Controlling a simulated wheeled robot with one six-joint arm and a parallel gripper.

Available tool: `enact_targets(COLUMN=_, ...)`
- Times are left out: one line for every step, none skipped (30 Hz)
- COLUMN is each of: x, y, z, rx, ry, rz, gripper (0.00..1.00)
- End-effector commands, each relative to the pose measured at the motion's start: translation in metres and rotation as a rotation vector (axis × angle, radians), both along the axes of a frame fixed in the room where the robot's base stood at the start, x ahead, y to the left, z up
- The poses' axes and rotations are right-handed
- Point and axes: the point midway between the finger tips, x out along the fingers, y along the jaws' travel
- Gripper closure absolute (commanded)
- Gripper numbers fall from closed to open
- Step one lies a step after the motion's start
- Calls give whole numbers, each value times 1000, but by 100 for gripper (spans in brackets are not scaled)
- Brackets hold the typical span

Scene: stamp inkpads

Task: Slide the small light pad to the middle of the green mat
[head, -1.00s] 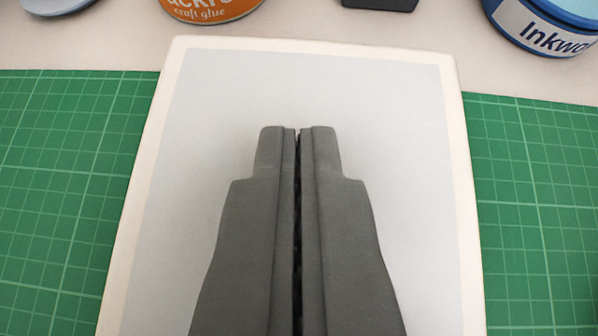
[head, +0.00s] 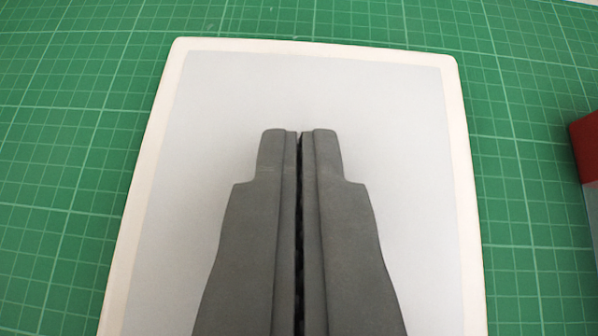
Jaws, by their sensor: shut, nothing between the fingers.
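The small light pad (head: 400,120) is a pale grey panel with a cream rim and rounded corners. It lies flat on the green mat (head: 80,120), which has a white grid and surrounds the visible part of the pad. My gripper (head: 299,132) is shut and empty, with its dark grey fingertips over the pad's surface. The fingertips seem to rest on the pad, but I cannot tell for sure. The near end of the pad is out of frame, and my fingers hide its middle.
A red and grey object (head: 586,150) stands at the right edge of the view, cut off by the frame. The mat's edge shows at the top right corner. Bare mat lies beyond the pad and on its left.

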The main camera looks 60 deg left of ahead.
Motion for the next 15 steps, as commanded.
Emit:
enact_targets(x=-3, y=-2, z=-9, rx=-8, ry=16, rz=-1, gripper=100)
enact_targets(x=-3, y=-2, z=-8, rx=-8, ry=16, rz=-1, gripper=100)
enact_targets(x=-3, y=-2, z=-6, rx=-8, ry=15, rz=-1, gripper=100)
enact_targets(x=-3, y=-2, z=-4, rx=-7, ry=14, rz=-1, gripper=100)
enact_targets(x=-3, y=-2, z=-2, rx=-7, ry=14, rz=-2, gripper=100)
enact_targets(x=-3, y=-2, z=1, rx=-7, ry=13, rz=-2, gripper=100)
enact_targets(x=-3, y=-2, z=4, rx=-6, ry=13, rz=-2, gripper=100)
enact_targets(x=-3, y=-1, z=5, rx=-6, ry=13, rz=-2, gripper=100)
enact_targets(x=-3, y=-1, z=6, rx=-5, ry=12, rz=-1, gripper=100)
enact_targets(x=-2, y=-1, z=6, rx=-5, ry=13, rz=-2, gripper=100)
enact_targets(x=-2, y=-1, z=6, rx=-5, ry=12, rz=-1, gripper=100)
enact_targets(x=-1, y=-1, z=7, rx=-5, ry=12, rz=-1, gripper=100)
enact_targets(x=1, y=-1, z=7, rx=-5, ry=12, rz=-1, gripper=100)
enact_targets(x=3, y=-1, z=7, rx=-6, ry=13, rz=-2, gripper=100)
enact_targets(x=6, y=-2, z=7, rx=-7, ry=14, rz=-2, gripper=100)
